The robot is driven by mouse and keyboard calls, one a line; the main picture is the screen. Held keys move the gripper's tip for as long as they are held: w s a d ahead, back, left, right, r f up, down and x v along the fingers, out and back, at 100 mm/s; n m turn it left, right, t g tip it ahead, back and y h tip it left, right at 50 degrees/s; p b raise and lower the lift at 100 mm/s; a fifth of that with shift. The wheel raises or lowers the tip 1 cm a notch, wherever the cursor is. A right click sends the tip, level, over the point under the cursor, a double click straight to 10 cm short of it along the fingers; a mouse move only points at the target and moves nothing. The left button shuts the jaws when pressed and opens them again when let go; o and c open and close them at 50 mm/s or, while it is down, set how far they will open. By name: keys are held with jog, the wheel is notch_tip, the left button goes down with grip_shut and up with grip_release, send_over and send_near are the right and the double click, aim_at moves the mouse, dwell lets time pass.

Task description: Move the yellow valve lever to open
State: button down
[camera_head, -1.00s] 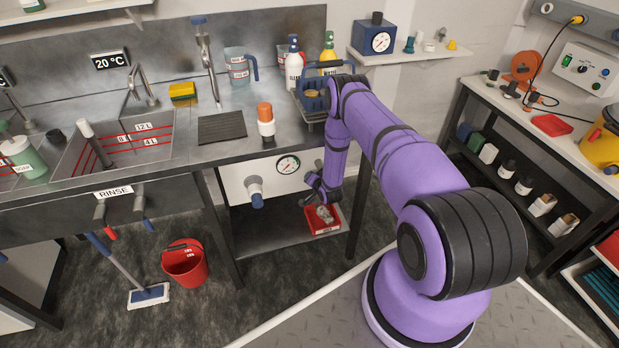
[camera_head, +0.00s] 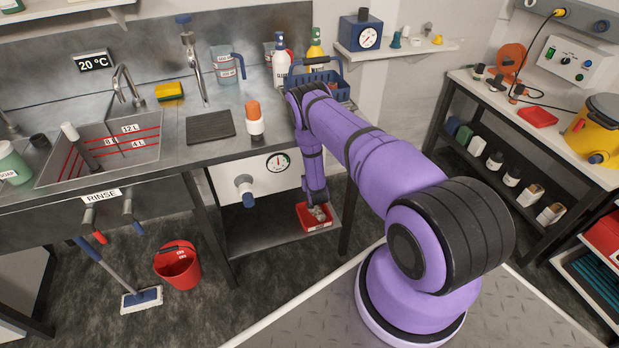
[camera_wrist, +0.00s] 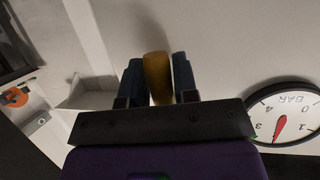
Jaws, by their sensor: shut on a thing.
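The yellow valve lever (camera_wrist: 157,76) shows in the wrist view as a rounded yellow-brown handle against a pale panel. My gripper (camera_wrist: 159,64) is shut on it, with one dark finger on each side. In the head view my arm comes down in front of the white panel (camera_head: 225,178), and its end hides the lever. The lever's pivot and its open and closed marks cannot be made out. A round pressure gauge (camera_head: 278,162) sits on the panel left of my arm; it also shows in the wrist view (camera_wrist: 288,112), with a red needle.
A valve with a blue handle (camera_head: 246,191) juts from the panel left of the gauge. A red tray (camera_head: 311,222) sits on the shelf below my gripper. The bench top above holds an orange-capped bottle (camera_head: 254,119) and a blue basket (camera_head: 322,82). A red bucket (camera_head: 178,266) stands on the floor.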

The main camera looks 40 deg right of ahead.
jog(key=shift+s+d, duration=0.1)
dwell(0.5)
jog(key=c, duration=0.9)
grip_release()
jog(key=v, duration=1)
jog(key=shift+s+a+r, duration=0.1)
jog(key=shift+s+a, duration=0.15)
jog(key=shift+s, duration=0.05)
jog(key=shift+s, duration=0.1)
